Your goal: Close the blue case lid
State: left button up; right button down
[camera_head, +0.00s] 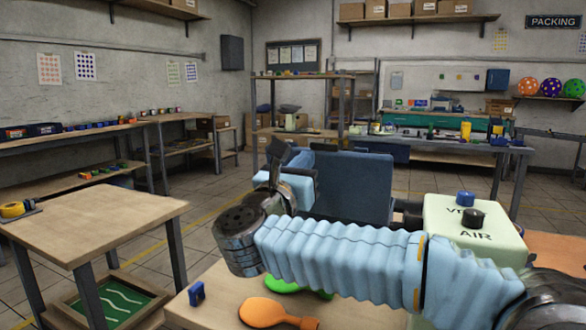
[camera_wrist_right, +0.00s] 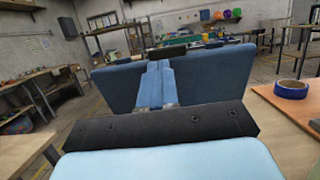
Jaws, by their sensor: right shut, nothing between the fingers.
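The blue case lid (camera_head: 352,188) stands up, open, behind my right arm in the head view. Its broad blue panel (camera_wrist_right: 215,78) fills the middle of the right wrist view. My right gripper (camera_head: 283,158) is shut and empty, in front of the lid's left part in the head view. In the wrist view its closed fingers (camera_wrist_right: 156,68) point toward the panel and overlap it; I cannot tell whether they touch it. The case's lower part is hidden behind my right arm in the head view. My left gripper is not in view.
An orange balloon (camera_head: 268,312), a green balloon (camera_head: 283,286) and a small blue part (camera_head: 197,293) lie on the near table. A pale green air box (camera_head: 470,225) stands at right. A blue tape roll (camera_wrist_right: 292,89) sits on a wooden top. A side table (camera_head: 100,215) stands left.

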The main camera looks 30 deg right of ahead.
aim_at(319, 144)
jog(key=shift+p+x, duration=0.7)
jog(key=shift+x, duration=1.95)
jog(key=shift+r, duration=0.1)
